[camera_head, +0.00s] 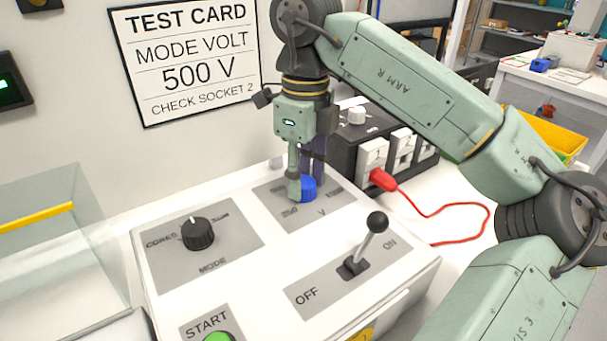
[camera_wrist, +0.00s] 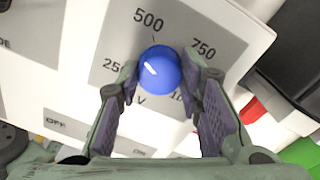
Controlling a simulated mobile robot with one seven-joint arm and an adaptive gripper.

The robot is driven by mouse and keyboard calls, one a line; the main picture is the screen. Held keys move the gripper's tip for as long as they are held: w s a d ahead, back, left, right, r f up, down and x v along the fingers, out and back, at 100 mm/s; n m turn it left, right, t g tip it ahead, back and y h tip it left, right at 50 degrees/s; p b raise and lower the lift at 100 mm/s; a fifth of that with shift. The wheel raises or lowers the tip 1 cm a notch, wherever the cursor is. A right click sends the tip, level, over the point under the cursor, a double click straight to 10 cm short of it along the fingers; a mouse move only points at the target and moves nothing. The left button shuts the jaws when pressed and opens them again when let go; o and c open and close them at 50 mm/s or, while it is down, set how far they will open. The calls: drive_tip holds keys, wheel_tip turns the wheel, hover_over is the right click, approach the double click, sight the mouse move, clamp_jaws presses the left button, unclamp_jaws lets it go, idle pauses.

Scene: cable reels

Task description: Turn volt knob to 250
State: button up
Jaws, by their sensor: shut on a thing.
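The blue volt knob (camera_head: 308,187) sits on the grey V panel of the white test box. My gripper (camera_head: 300,184) points down at it and is shut on it. In the wrist view the knob (camera_wrist: 160,72) sits between my two fingertips. The labels 500 and 750 are readable around it; 250 and 1000 are partly hidden by my fingers. A thin dark mark shows between the knob and the 500 label. I cannot tell whether it belongs to the knob or the panel.
The black mode knob (camera_head: 198,234), a lever switch (camera_head: 363,246) between OFF and ON, and a green START button (camera_head: 219,337) share the box top. A socket unit (camera_head: 372,158) with a red plug and cable stands behind. A test card (camera_head: 187,62) reads 500 V.

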drive_tip(key=n, duration=0.5)
drive_tip(key=shift+n+p, duration=0.3)
drive_tip(key=shift+p, duration=0.1)
drive_tip(key=n, duration=0.5)
drive_tip(key=shift+p, duration=0.4)
drive_tip(key=shift+n, duration=0.3)
drive_tip(key=o, duration=1.2)
wheel_tip(320, 180, up, 12)
drive_tip(key=shift+w+a, duration=0.15)
